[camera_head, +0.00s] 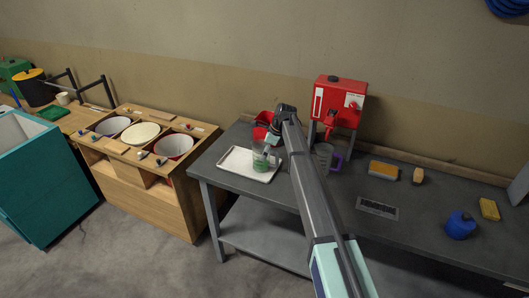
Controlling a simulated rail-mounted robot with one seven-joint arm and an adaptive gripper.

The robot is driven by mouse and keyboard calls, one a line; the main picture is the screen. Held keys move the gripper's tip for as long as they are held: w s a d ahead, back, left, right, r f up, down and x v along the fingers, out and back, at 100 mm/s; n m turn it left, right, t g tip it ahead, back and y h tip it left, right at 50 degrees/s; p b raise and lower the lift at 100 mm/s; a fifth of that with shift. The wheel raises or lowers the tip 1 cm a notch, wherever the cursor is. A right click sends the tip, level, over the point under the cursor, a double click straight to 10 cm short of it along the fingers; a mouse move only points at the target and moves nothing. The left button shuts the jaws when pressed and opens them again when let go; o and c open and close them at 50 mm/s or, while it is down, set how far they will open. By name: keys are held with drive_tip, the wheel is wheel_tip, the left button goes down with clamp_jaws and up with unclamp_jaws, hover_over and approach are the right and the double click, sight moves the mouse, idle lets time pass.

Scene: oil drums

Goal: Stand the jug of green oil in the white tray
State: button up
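A clear jug with green oil in its bottom (261,164) is upright at the right part of the white tray (236,161), near the front left of the grey table. I cannot tell whether its base touches the tray or is just above it. My gripper (271,140) is at the upper right side of this jug, by its rim. The fingers are small and partly hidden by my arm, so I cannot tell whether they are closed on the jug.
A second clear jug with a purple handle (324,156) stands right of my arm, in front of a red dispenser (339,101). Red containers (263,119) are behind the tray. A wooden bin unit (150,180) adjoins left.

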drive_tip(key=shift+r, duration=0.1)
drive_tip(key=b+v, duration=0.3)
drive_tip(key=v, duration=0.9)
drive_tip(key=shift+r, duration=0.1)
